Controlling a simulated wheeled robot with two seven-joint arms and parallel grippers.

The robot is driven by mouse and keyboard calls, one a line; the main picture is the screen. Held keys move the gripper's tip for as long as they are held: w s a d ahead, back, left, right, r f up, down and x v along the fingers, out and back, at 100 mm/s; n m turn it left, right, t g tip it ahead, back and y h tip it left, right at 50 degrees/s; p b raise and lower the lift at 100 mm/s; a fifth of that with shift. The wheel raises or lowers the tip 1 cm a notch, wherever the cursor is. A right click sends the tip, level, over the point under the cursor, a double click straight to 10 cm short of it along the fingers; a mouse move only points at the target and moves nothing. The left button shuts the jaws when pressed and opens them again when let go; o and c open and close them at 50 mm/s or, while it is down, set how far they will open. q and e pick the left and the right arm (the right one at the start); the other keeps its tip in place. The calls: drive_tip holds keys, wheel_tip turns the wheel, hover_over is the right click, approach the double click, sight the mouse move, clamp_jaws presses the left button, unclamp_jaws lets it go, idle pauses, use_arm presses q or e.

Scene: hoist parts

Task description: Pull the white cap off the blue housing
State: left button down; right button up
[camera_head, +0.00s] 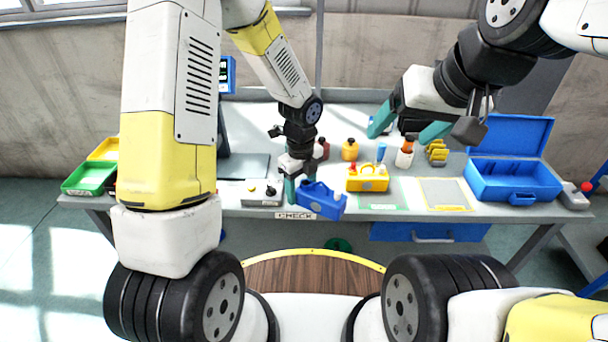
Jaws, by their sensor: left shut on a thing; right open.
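The blue housing (318,201) is at the front edge of the workbench, tilted, just above or at the CHECK label. My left gripper (296,188) comes down from above and is shut on the left end of the housing. A small pale patch shows at the housing's right end; I cannot tell if it is the white cap, and no cap shows clearly elsewhere. My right gripper (409,124) is open and empty, its teal fingers apart, above the back of the bench and well to the right of the housing.
A yellow housing (367,179) stands right of the blue one. A grey box (261,193) with knobs is to its left. Several bottles stand behind. An open blue case (513,184) is at the right, green (88,179) and yellow bins at the left.

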use_arm(q)
hover_over(298, 180)
idle(1.3)
drive_tip(key=shift+f, duration=2.35)
use_arm(e)
drive_tip(key=shift+c, duration=0.5)
